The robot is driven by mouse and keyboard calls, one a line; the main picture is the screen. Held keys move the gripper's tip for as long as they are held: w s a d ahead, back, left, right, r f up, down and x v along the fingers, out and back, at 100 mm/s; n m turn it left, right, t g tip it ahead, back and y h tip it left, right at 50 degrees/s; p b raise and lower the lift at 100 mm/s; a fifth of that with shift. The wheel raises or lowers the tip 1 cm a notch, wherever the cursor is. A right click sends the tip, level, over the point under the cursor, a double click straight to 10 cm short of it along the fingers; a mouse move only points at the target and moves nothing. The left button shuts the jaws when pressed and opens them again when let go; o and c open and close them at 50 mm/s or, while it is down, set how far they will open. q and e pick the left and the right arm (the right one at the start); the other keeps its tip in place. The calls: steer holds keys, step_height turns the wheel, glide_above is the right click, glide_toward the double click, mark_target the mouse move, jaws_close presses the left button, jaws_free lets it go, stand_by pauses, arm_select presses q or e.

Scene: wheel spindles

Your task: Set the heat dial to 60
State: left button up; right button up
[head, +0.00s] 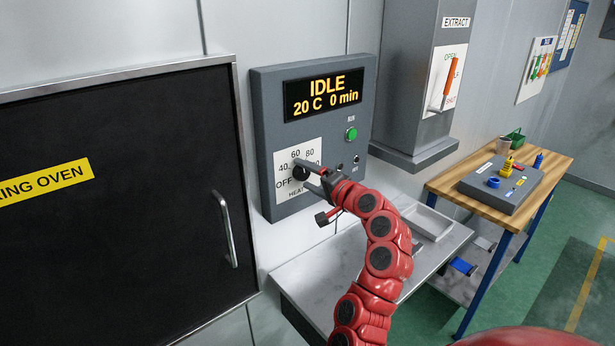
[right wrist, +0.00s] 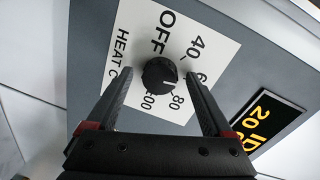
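The heat dial is a round black knob (head: 299,172) on a white scale plate (head: 284,189) marked OFF, 40, 60, 80 and 100, on the grey control panel. My right gripper (head: 307,174) is at the dial, partly covering the plate. In the right wrist view the knob (right wrist: 160,74) lies between the two open fingers, with a gap on each side. A small light mark on the knob appears to face the 60–80 side, but it is too small to be sure. The display (head: 323,93) reads IDLE, 20 C, 0 min. My left gripper is out of view.
A green button (head: 351,133) and a small black switch (head: 356,159) sit right of the dial. A black oven door (head: 110,200) with a handle (head: 228,230) is at left. A grey ledge (head: 315,283) lies below. A grey extract box (head: 421,80) and a wooden workbench (head: 551,170) stand at right.

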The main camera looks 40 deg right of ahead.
steer(key=s+d+r+b, duration=0.1)
steer(key=s+b, duration=0.1)
steer(key=s, duration=1.5)
steer(key=shift+s+d+r, duration=0.15)
steer(key=shift+d+r, duration=0.15)
